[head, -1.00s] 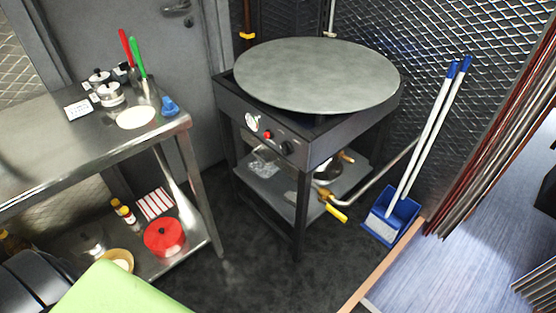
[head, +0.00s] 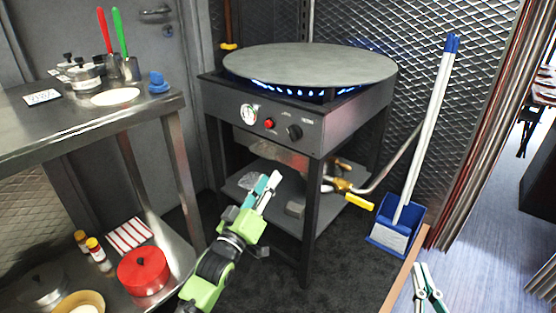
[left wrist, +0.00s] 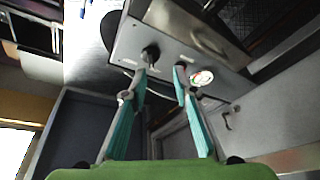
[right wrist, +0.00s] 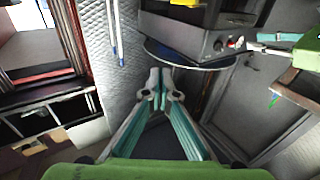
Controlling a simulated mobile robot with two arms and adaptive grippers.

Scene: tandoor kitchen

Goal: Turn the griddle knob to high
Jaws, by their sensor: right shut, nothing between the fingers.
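The griddle is a round grey plate (head: 310,65) on a dark stand, with blue flames (head: 290,91) under its rim. Its black knob (head: 294,132) sits on the right of the front panel, beside a red button (head: 269,124) and a white gauge (head: 249,113). The knob's setting is too small to read. My left gripper (head: 266,187) is open and empty, below and in front of the panel. In the left wrist view the knob (left wrist: 150,53) shows beyond one fingertip, apparently apart from it. My right gripper (head: 428,278) is shut and empty, low at the right, far from the knob.
A steel table (head: 90,123) with pots and utensils stands left of the griddle. A gas pipe with a yellow handle (head: 359,202) sticks out at the stand's right. A blue dustpan (head: 397,229) with long white handles leans by the mesh wall.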

